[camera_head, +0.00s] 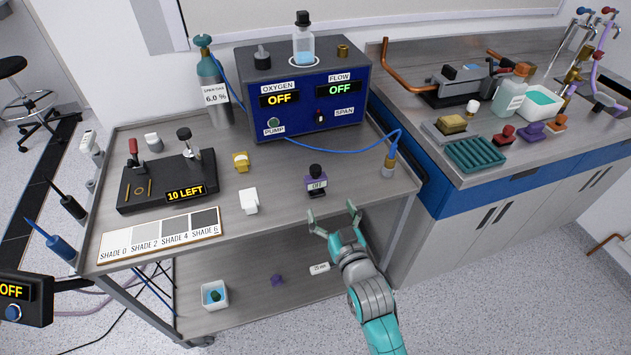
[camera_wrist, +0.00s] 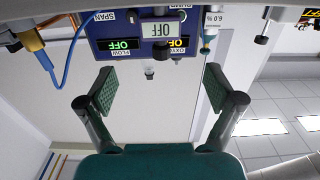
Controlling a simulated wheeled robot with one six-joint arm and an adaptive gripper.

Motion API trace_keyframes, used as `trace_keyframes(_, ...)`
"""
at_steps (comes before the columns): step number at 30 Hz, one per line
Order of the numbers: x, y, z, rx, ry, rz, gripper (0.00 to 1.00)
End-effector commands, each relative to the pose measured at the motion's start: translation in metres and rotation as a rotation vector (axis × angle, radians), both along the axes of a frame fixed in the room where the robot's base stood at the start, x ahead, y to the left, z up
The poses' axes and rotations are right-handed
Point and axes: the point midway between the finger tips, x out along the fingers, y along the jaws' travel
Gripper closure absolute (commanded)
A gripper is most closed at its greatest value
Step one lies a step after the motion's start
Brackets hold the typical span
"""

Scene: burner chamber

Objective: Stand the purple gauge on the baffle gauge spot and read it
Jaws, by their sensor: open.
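The purple gauge (camera_head: 316,184) stands upright on the cart top near its front edge. My gripper (camera_head: 333,213) is open and empty, in front of the cart's front edge and just short of the gauge. Its two padded fingers (camera_wrist: 159,90) are spread wide in the wrist view. I cannot pick out a marked baffle gauge spot.
A blue console (camera_head: 305,95) stands behind the gauge. A yellow piece (camera_head: 240,162), a white block (camera_head: 249,201) and a black fixture (camera_head: 168,182) reading 10 LEFT are to the left.

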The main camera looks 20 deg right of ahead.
Motion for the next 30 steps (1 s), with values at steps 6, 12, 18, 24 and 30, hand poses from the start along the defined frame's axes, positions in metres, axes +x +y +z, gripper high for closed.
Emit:
trace_keyframes(6, 0.021, 0.0, 0.005, 0.0, -0.005, 0.0, 0.08)
trace_keyframes(12, 0.049, 0.0, 0.005, 0.0, -0.005, 0.0, 0.08)
trace_keyframes(18, 0.063, 0.0, 0.004, 0.0, -0.004, 0.0, 0.08)
trace_keyframes(24, 0.082, 0.001, 0.002, 0.0, -0.005, 0.0, 0.08)
trace_keyframes(30, 0.108, 0.001, -0.001, 0.0, -0.005, 0.0, 0.08)
